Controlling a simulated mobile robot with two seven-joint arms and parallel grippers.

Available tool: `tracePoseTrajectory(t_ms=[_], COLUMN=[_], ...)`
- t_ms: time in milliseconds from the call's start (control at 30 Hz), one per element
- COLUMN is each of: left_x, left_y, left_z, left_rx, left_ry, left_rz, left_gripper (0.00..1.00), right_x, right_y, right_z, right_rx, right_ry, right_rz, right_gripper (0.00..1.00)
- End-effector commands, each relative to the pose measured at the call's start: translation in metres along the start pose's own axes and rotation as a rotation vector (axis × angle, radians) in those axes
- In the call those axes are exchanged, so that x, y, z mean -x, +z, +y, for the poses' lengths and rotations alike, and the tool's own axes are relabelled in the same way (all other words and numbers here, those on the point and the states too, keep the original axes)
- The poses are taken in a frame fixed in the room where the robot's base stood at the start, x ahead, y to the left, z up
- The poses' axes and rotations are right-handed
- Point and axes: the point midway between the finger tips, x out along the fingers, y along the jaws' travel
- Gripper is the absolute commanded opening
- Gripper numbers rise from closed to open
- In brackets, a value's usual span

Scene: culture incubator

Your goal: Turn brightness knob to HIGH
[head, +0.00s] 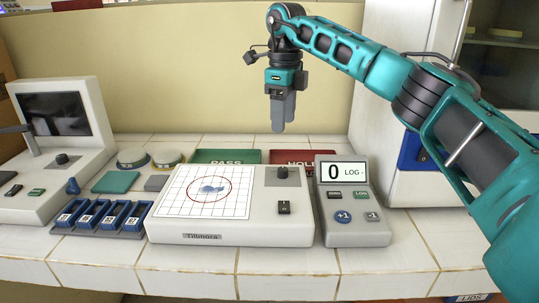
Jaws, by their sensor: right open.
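A white light box (217,231) labelled Tillmora stands on the tiled counter, with a gridded panel (180,192) and a blue patch inside a red circle. A dark knob (283,173) sits at its back right corner, with a small dark switch (284,208) in front of it. The knob's markings are too small to read. My right gripper (283,122) hangs pointing down, above and behind the knob, apart from it. It is open and empty, its fingers seen nearly in line. My left gripper is not in view.
A counter (343,184) reading 0 stands right of the light box. A device with a dark screen (57,113) and its own knob (62,159) is at left. Blue racks (98,215), lidded dishes (133,158), a green PASS mat (226,156) and a red HOLD mat (302,156) lie around.

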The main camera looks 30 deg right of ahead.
Motion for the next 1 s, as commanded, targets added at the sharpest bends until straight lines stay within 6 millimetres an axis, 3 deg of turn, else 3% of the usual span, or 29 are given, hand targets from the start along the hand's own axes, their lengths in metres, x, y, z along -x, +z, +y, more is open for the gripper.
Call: tracePoseTrajectory(t_ms=[167, 400, 700, 1000], left_x=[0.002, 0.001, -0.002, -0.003], left_y=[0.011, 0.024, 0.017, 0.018], left_z=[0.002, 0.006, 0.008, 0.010], left_rx=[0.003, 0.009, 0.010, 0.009], left_ry=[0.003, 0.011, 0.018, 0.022], left_rz=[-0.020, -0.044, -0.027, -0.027], left_gripper=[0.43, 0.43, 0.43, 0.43], right_x=[-0.009, -0.055, -0.109, -0.127], right_y=[-0.003, -0.003, -0.003, -0.003], right_z=[-0.002, -0.002, -0.002, -0.002], right_rx=[-0.005, -0.004, -0.003, -0.003], right_ry=[-0.005, -0.003, -0.004, -0.005], right_rz=[0.009, 0.010, 0.007, 0.004], right_gripper=[0.54, 0.54, 0.54, 0.54])
